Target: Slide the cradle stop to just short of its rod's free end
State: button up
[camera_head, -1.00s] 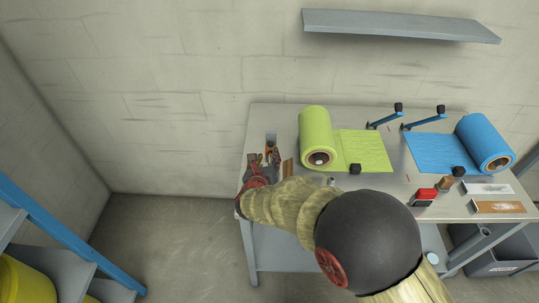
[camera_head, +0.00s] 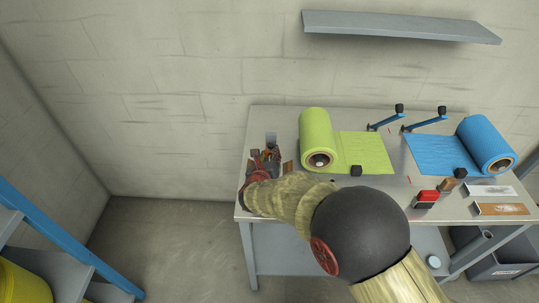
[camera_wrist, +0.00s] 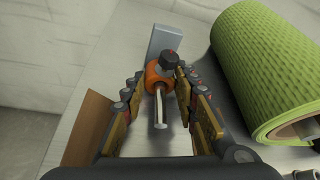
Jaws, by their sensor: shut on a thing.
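The cradle stop (camera_wrist: 154,76) is an orange collar with a dark knob on top, around a metal rod (camera_wrist: 160,108). The rod comes out from an upright grey bracket (camera_wrist: 166,38), and its free end points toward the wrist camera. A length of bare rod shows between the stop and that end. My gripper (camera_wrist: 161,78) is shut on the stop, one finger on each side, with the rod running between the fingers. In the head view my gripper (camera_head: 266,159) is at the table's left end, where the stop is hard to make out.
A green cloth roll (camera_head: 314,130) stands close to the right of my gripper. A blue roll (camera_head: 480,137), blue arms (camera_head: 386,122) and a red-topped block (camera_head: 427,196) are farther right on the table (camera_head: 285,113). A brown piece (camera_wrist: 84,128) lies left of the fingers.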

grip_shut()
jog(key=s, duration=0.4)
jog(key=shift+s+a+r+p, duration=0.15)
jog(key=shift+a+p, duration=0.05)
jog(key=shift+p, duration=0.2)
jog(key=shift+s, duration=0.25)
jog(key=o, duration=0.6)
grip_release()
jog(key=shift+c, duration=0.2)
